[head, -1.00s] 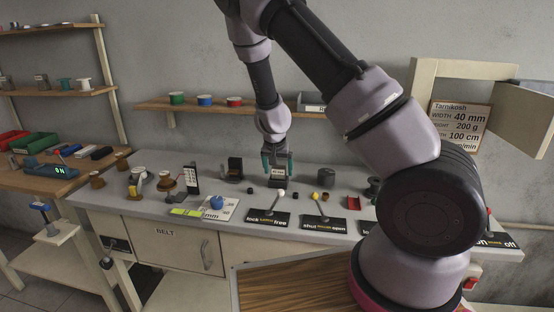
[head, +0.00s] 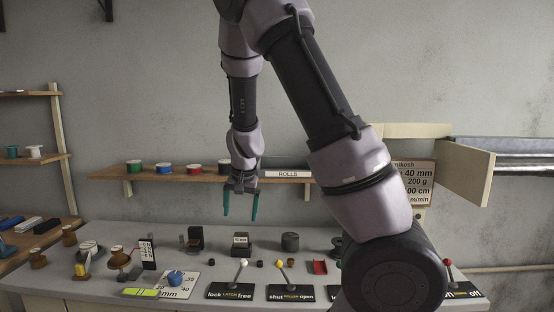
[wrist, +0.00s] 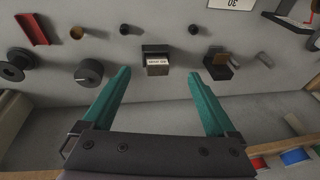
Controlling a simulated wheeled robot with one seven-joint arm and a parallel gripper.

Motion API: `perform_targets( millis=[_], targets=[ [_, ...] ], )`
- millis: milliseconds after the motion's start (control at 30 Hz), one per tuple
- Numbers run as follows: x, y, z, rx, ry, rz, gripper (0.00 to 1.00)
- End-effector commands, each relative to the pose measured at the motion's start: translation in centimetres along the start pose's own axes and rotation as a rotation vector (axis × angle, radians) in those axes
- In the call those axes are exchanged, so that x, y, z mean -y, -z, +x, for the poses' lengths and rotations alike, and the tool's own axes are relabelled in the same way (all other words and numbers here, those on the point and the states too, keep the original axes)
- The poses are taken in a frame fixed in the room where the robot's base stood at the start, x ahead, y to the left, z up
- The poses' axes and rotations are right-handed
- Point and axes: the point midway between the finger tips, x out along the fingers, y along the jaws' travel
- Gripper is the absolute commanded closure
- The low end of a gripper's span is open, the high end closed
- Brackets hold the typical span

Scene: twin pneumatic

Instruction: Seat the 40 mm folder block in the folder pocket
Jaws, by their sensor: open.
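The folder block (head: 241,239), with a pale label reading 40 mm, sits in a dark holder that looks like the folder pocket (head: 242,252), on the bench. In the wrist view the block (wrist: 158,70) shows its label between my fingers, with the dark pocket (wrist: 155,48) against its far side. How deep it sits I cannot tell. My gripper (head: 240,216) is open and empty, fingers pointing down, above the block and apart from it.
A dark upright bracket (head: 195,238) stands left of the block and a dark cylinder (head: 290,242) to its right. Levers with black label plates (head: 230,291) stand in front. A red channel piece (head: 319,267) lies further right. A shelf with spools (head: 110,172) is behind.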

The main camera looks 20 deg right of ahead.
Motion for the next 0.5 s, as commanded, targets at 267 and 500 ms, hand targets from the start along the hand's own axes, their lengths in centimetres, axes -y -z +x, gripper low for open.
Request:
perform_targets(
  millis=[267, 500],
  targets=[
    [-2.1, -1.7, -10.8, 0.101, 0.250, 0.053, 0.08],
    [-5.6, -4.2, -20.8, 0.018, 0.365, 0.006, 0.08]
  ],
)
